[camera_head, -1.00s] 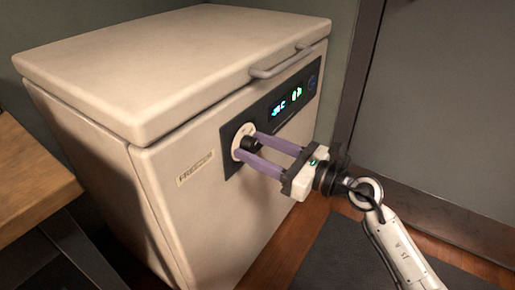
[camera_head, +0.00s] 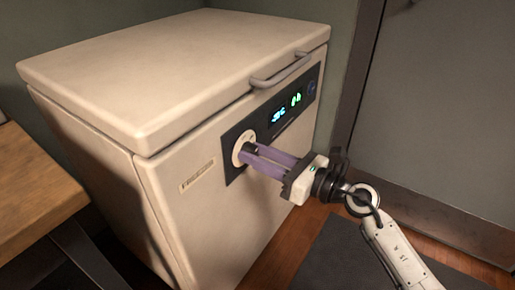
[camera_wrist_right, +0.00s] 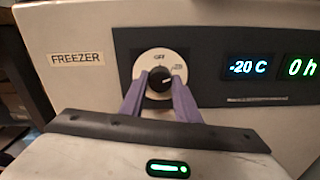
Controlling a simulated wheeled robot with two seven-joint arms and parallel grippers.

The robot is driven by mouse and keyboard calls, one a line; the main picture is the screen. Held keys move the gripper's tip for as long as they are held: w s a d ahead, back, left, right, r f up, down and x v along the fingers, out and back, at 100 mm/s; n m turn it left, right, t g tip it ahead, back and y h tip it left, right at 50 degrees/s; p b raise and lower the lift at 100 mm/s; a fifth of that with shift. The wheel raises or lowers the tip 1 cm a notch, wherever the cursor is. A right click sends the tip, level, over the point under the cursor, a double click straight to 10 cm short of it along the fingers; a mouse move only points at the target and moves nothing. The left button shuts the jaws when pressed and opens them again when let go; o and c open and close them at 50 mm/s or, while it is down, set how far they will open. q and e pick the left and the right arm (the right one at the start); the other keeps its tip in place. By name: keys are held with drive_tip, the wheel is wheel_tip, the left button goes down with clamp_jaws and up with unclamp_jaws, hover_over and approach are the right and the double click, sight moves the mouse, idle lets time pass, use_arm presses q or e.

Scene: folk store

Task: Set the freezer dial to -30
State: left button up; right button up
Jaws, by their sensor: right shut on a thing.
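The cream chest freezer (camera_head: 215,215) stands closed, with a dark control panel on its front. The freezer dial (camera_head: 241,145) is a black knob on a round white plate; in the right wrist view the black knob (camera_wrist_right: 159,80) sits below the mark "OFF". The temperature display (camera_wrist_right: 248,67) reads -20 C. My right gripper (camera_head: 250,157) has its purple fingers closed on the knob from both sides; the wrist view shows the fingertips (camera_wrist_right: 160,88) touching or almost touching it. My left gripper is not in view.
A green display (camera_wrist_right: 302,67) reads 0 h beside the temperature. A handle (camera_head: 282,68) juts from the lid above the panel. A wooden table (camera_head: 35,190) stands at the left. A grey door (camera_head: 445,110) and dark floor mat (camera_head: 345,255) are at the right.

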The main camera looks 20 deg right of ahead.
drive_tip(key=shift+r+m+p, duration=0.2)
drive_tip(key=shift+m+p, duration=0.25)
drive_tip(key=shift+m, duration=0.05)
drive_tip(key=m+p, duration=0.3)
drive_tip(key=shift+s+m+p, duration=0.1)
drive_tip(key=shift+m+p, duration=0.2)
drive_tip(key=shift+p, duration=0.05)
drive_tip(key=m+p, duration=0.2)
drive_tip(key=m, duration=0.1)
drive_tip(key=shift+p, duration=0.4)
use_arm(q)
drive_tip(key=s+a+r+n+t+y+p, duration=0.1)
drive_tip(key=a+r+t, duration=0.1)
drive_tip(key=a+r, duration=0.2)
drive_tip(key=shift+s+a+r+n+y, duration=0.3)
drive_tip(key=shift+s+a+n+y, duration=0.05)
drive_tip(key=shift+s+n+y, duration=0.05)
use_arm(e)
drive_tip(key=shift+f+m, duration=0.15)
drive_tip(key=shift+m, duration=1.05)
use_arm(q)
drive_tip(key=shift+p, duration=0.3)
use_arm(e)
drive_tip(key=o, duration=1)
drive_tip(key=shift+o, duration=0.2)
